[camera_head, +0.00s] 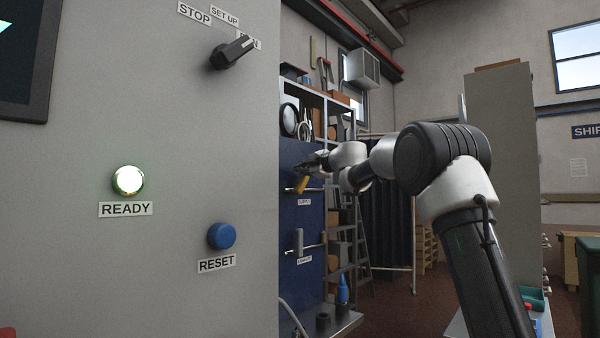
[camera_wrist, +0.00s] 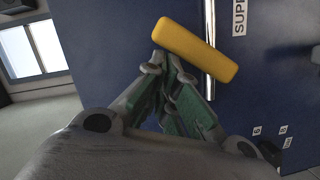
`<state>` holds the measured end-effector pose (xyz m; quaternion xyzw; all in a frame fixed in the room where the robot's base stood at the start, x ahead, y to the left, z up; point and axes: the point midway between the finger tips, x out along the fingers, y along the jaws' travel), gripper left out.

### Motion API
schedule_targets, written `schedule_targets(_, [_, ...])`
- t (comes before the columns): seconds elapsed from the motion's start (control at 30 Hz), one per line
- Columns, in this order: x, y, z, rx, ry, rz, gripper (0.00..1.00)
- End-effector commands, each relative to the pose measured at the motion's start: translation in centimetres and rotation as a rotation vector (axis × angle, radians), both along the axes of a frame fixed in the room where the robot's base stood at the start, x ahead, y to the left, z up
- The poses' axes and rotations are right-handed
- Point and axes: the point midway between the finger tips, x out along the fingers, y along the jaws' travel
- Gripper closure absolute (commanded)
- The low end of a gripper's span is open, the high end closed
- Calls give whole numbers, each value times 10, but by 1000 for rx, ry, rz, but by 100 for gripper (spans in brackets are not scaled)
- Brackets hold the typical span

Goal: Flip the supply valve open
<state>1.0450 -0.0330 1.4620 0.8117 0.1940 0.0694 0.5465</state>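The supply valve's yellow handle (camera_head: 301,185) sits on the blue panel above a SUPPLY label (camera_head: 304,202). In the wrist view the yellow handle (camera_wrist: 196,50) lies slanted across its silver pipe (camera_wrist: 209,88), neither in line with it nor square to it. My gripper (camera_head: 312,167) is at the handle in the head view. In the wrist view my gripper's green-padded fingers (camera_wrist: 164,62) come together at the tips, just beside the handle's near edge. The handle is not between them. I cannot tell whether the tips touch it.
A second valve with a grey upright handle (camera_head: 299,241) is lower on the blue panel (camera_head: 290,217). A grey cabinet with a lit READY lamp (camera_head: 128,180), a blue RESET button (camera_head: 221,236) and a black selector switch (camera_head: 233,51) fills the left. A metal shelf (camera_head: 338,325) juts out below.

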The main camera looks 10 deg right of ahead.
Motion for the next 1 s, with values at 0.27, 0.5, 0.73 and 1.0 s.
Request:
schedule_targets(0.27, [10, -16, -2, 212, 155, -4, 100])
schedule_targets(0.5, [19, -27, -8, 291, 211, -3, 100])
schedule_targets(0.73, [26, -36, -16, 433, 314, -3, 100])
schedule_targets(1.0, [31, -43, -23, 429, 312, -2, 100])
